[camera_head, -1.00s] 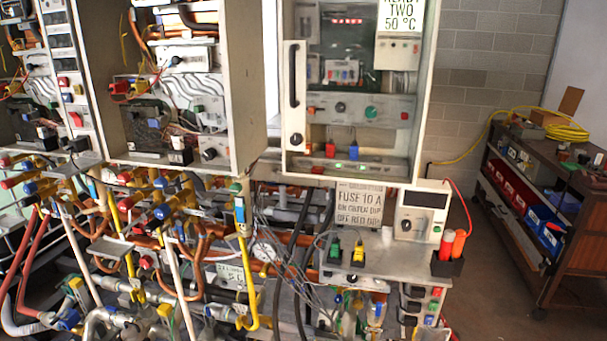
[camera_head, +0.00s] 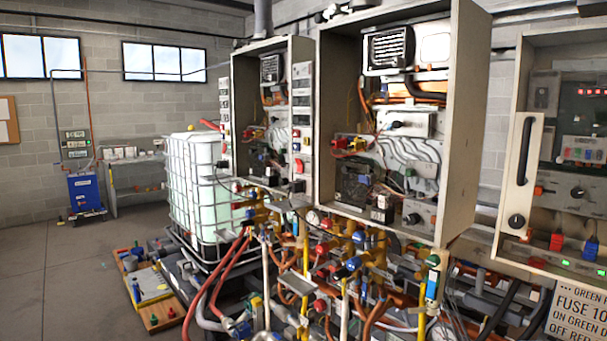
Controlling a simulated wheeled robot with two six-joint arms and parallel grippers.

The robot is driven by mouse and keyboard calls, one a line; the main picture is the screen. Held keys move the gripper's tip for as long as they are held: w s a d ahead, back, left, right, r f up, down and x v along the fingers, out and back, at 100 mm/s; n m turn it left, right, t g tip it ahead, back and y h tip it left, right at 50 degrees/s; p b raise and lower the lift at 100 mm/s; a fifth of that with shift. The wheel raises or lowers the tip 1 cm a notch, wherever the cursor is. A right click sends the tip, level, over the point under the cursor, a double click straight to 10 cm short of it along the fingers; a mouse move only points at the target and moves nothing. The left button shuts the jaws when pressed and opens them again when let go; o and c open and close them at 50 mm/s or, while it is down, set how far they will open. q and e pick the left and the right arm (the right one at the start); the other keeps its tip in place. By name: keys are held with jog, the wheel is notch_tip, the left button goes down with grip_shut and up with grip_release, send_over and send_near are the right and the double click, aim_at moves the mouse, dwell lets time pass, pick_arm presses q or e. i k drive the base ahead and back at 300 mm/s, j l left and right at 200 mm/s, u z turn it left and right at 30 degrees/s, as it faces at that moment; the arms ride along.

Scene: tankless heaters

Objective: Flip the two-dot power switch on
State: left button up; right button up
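Two open heater cabinets stand side by side, a nearer one (camera_head: 456,140) in the middle and a farther one (camera_head: 309,60) left of it. Small black blocks (camera_head: 381,208) and a grey panel with a dark knob (camera_head: 412,218) sit low in the nearer heater. A control box (camera_head: 510,150) at the right edge has a black handle, a dark knob, red and blue plugs and green lights; its right side is cut off. No two-dot marking is readable, so I cannot tell which part is that power switch. Neither gripper is in view.
Pipes, yellow valve levers and hoses crowd the space below the heaters. A white caged tank (camera_head: 195,180) stands behind them at left. A board with tools (camera_head: 150,295) lies on the floor. A cut-off fuse sign (camera_head: 578,312) is at lower right.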

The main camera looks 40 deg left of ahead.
aim_at(300, 166)
jog(key=u, duration=1.15)
